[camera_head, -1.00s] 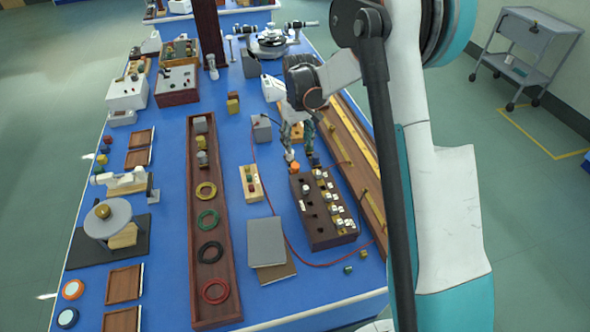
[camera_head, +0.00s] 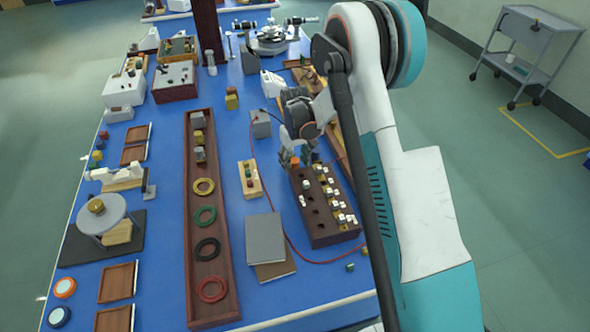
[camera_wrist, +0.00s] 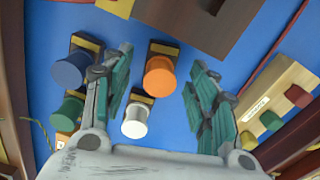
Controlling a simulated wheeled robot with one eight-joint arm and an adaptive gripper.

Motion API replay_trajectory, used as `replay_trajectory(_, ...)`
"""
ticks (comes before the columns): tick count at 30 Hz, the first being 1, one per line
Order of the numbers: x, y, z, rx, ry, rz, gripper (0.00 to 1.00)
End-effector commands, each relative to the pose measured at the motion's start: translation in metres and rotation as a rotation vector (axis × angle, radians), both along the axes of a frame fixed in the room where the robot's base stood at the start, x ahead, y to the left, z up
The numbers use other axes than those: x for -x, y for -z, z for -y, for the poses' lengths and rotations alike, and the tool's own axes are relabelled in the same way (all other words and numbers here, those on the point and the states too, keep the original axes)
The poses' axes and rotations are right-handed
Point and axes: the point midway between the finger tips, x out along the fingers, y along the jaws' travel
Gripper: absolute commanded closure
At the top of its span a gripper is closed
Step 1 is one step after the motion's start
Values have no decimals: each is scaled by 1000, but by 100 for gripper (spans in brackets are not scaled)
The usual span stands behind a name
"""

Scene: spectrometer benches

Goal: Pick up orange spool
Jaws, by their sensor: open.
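The orange spool (camera_wrist: 160,76) shows in the wrist view between my two open fingers, apart from both, with a black and yellow piece behind it. In the head view the orange spool (camera_head: 295,161) is a small orange spot by the far left corner of the dark peg block, partly hidden by my gripper (camera_head: 296,157). My gripper (camera_wrist: 158,65) is open and empty. In the wrist view a white spool (camera_wrist: 135,121) sits just below the orange one. A blue spool (camera_wrist: 72,70) and a green spool (camera_wrist: 68,110) lie beyond the left finger.
The dark peg block (camera_head: 318,232) holds several small white-topped pieces. A tan block (camera_head: 246,168) with coloured knobs, a grey box (camera_head: 261,125) and a long wooden tray (camera_head: 199,285) with coloured rings lie to the left. A red cable (camera_head: 300,257) runs around the block.

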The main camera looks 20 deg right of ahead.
Motion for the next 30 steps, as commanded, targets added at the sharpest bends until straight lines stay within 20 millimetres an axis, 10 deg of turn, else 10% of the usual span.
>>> replay_trajectory(8, 0, 6, 0, 0, 0, 0, 47)
replay_trajectory(15, 0, 6, 0, 0, 0, 0, 99)
replay_trajectory(30, 0, -2, 0, 0, 0, 0, 100)
